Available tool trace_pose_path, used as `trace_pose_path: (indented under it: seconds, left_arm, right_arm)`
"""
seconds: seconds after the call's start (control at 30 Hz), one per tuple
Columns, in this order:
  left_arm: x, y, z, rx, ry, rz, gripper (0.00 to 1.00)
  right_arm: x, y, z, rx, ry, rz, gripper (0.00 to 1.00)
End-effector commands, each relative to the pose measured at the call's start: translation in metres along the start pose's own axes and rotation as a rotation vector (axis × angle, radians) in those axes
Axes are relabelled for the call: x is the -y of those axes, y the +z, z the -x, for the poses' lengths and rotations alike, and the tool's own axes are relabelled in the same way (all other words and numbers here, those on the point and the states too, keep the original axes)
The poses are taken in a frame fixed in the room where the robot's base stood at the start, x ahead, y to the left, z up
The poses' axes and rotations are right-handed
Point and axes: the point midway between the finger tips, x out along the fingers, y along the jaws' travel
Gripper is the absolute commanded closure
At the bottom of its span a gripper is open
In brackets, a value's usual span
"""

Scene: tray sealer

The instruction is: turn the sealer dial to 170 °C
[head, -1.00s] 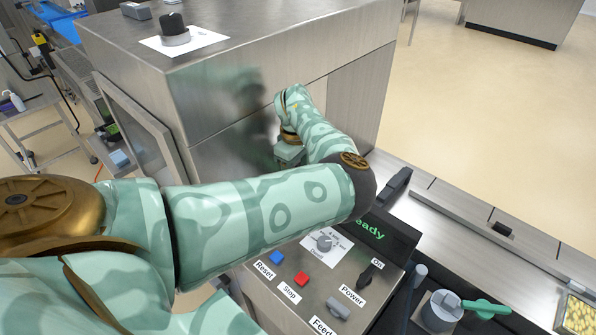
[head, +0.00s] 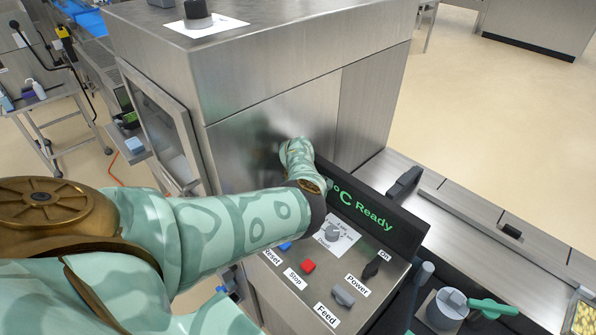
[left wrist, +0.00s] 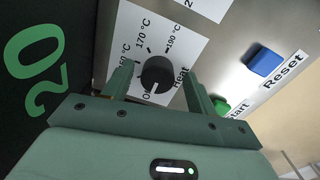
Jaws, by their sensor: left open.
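The black heat dial (left wrist: 157,74) is on a white label marked Off, 170 °C, 190 °C and another partly covered temperature, in the left wrist view. A pale mark on its lower rim appears to face Off. My left gripper (left wrist: 155,78) is open, with one finger on each side of the dial in this view. I cannot tell whether the fingers touch it. In the head view my left arm hides the dial and gripper. My right gripper is not in view.
The display (head: 362,212) reads "°C Ready"; "20" shows in the left wrist view. A blue Reset button (left wrist: 263,61) and green Start button (left wrist: 220,106) are near the right finger. The red Stop button (head: 308,266) and grey Feed knob (head: 343,296) are nearby.

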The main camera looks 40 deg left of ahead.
Motion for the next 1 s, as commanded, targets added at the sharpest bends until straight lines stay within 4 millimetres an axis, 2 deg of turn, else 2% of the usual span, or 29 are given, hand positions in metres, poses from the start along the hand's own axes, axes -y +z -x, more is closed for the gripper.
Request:
trace_pose_path:
  seconds: [0.13,0.17,0.3,0.67,1.0]
  left_arm:
    - [0.000,0.000,0.001,-0.001,0.000,0.000,0.42]
    - [0.000,-0.001,0.001,-0.001,0.000,0.000,0.48]
    - [0.000,-0.001,0.001,-0.001,-0.001,0.000,0.87]
    - [0.001,-0.001,0.001,-0.001,-0.001,-0.035,0.87]
    - [0.001,-0.002,0.003,0.003,-0.004,-0.251,0.87]
  right_arm:
    - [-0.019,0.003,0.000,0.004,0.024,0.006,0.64]
    - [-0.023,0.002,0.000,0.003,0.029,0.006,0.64]
    - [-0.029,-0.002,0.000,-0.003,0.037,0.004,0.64]
    - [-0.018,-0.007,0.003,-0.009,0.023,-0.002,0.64]
    - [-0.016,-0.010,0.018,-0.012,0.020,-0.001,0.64]
